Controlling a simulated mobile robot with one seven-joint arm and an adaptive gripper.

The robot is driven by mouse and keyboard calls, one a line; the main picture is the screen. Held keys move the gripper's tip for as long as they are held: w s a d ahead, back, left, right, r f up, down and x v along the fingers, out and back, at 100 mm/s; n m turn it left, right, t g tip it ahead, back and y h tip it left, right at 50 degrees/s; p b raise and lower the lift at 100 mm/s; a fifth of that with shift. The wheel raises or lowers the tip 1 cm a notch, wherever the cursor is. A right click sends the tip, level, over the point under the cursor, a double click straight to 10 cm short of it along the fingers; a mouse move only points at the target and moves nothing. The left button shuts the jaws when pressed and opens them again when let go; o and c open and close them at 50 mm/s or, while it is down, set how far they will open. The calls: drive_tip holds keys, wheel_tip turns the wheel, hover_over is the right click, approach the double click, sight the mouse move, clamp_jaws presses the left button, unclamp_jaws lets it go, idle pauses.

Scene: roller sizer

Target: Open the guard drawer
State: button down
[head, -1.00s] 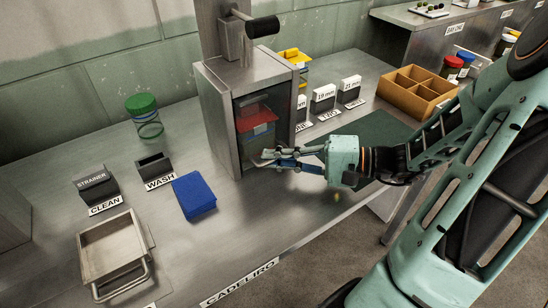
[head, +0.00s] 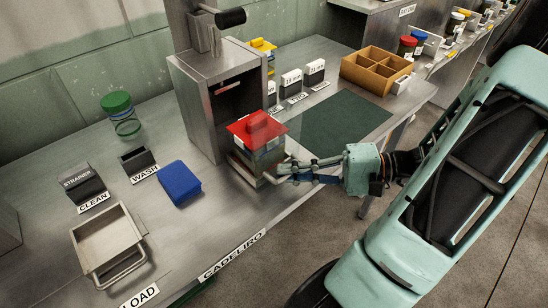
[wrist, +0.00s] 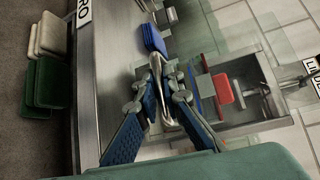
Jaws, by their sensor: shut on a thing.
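The guard drawer (head: 244,171) stands pulled out of the front of the grey metal machine (head: 195,112), whose dark opening shows behind it. A clear container with a red lid (head: 256,128) rides upright in the drawer; the red lid also shows in the wrist view (wrist: 222,88). My gripper (head: 284,173) is shut on the drawer's metal bar handle (head: 270,178) at the drawer's front. In the wrist view the fingers (wrist: 160,88) close around the pale handle bar (wrist: 155,72). Part of the handle is hidden by the fingers.
A blue block (head: 181,184) lies left of the drawer. A metal tray (head: 107,243) with a handle sits at the front left. A green mat (head: 345,123) and an orange divided box (head: 376,72) lie to the right. The table's front edge is close to the drawer.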

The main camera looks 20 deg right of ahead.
drive_tip(key=shift+s+d, duration=0.25)
drive_tip(key=shift+s, duration=0.55)
drive_tip(key=shift+s+d, duration=0.3)
drive_tip(key=shift+s, duration=0.55)
drive_tip(key=shift+s+d, duration=0.25)
drive_tip(key=shift+s, duration=0.55)
drive_tip(key=c, duration=2.1)
unclamp_jaws()
drive_tip(key=v, duration=1.2)
drive_tip(key=shift+d, duration=0.1)
